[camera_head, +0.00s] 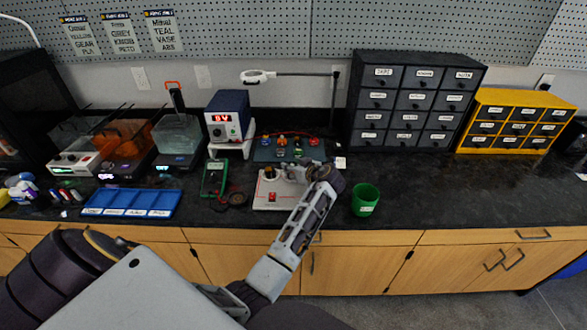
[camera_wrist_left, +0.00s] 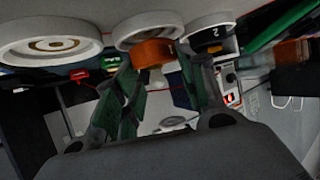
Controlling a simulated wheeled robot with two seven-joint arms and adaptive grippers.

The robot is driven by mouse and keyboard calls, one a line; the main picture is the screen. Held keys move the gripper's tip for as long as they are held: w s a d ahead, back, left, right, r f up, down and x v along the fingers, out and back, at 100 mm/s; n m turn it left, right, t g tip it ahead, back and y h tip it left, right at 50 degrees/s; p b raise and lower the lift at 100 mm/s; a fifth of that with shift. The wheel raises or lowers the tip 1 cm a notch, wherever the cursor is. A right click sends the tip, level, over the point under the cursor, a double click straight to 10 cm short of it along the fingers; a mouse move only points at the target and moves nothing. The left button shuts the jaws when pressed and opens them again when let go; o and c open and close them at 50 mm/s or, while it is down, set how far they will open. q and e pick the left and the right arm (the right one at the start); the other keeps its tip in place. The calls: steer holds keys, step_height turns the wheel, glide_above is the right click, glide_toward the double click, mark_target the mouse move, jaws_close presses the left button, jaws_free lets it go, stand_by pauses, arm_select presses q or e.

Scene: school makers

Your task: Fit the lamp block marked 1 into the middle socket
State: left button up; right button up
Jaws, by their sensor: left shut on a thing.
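The white lamp board (camera_head: 262,202) lies on the black bench in the head view, partly hidden by my left arm. In the wrist view, which looks inverted, its round white sockets line the top: one with a bare centre (camera_wrist_left: 50,40), the middle one (camera_wrist_left: 147,30), and one at a dark block marked 2 (camera_wrist_left: 208,36). The orange lamp block marked 1 (camera_wrist_left: 153,53) is between my left fingertips (camera_wrist_left: 165,62), right at the middle socket. I cannot tell whether it is seated or just off the rim. My left gripper (camera_head: 290,176) is shut on it. My right gripper is out of view.
A dark tray of coloured parts (camera_head: 262,155) stands behind the board. A green multimeter (camera_head: 213,178) is to its left and a green cup (camera_head: 366,199) to its right. A power supply (camera_head: 228,117) stands behind. The bench right of the cup is clear.

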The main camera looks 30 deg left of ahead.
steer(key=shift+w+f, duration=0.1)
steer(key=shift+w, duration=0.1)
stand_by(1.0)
arm_select(q)
steer(key=shift+f, duration=0.15)
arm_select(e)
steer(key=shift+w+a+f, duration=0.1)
arm_select(q)
steer(key=shift+f+b, duration=0.35)
steer(key=shift+b, duration=0.15)
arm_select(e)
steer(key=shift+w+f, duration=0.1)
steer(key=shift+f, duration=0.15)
arm_select(q)
steer(key=o, duration=0.6)
